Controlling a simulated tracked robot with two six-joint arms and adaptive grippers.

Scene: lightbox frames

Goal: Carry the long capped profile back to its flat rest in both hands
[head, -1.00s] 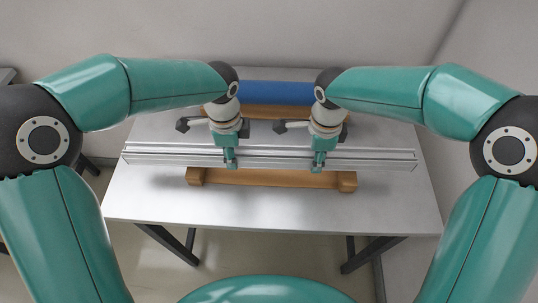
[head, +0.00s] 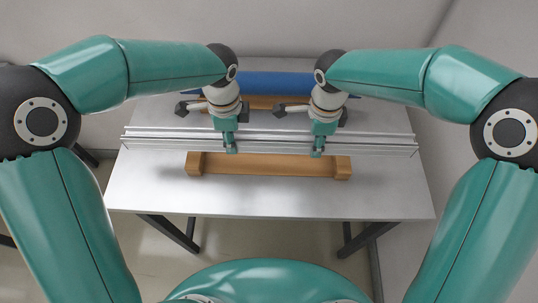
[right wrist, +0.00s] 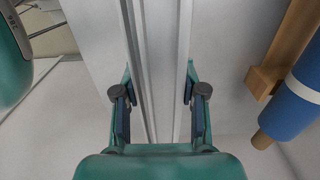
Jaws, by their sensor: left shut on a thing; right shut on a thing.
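The long profile (head: 272,144) is a silver grooved bar lying level across the head view, above the grey table. My left gripper (head: 231,150) is shut on it left of its middle. My right gripper (head: 318,153) is shut on it right of the middle. In the right wrist view the profile (right wrist: 157,50) runs between the two fingers. A low wooden rest (head: 268,166) with raised end blocks lies on the table, nearer to me than the profile in the head view. I cannot make out the end caps clearly.
A blue roll (head: 275,83) lies on a second wooden rest (head: 262,102) at the back of the table; the roll also shows at right in the right wrist view (right wrist: 296,100). The table (head: 150,195) is bare in front and at both sides. Walls stand behind and right.

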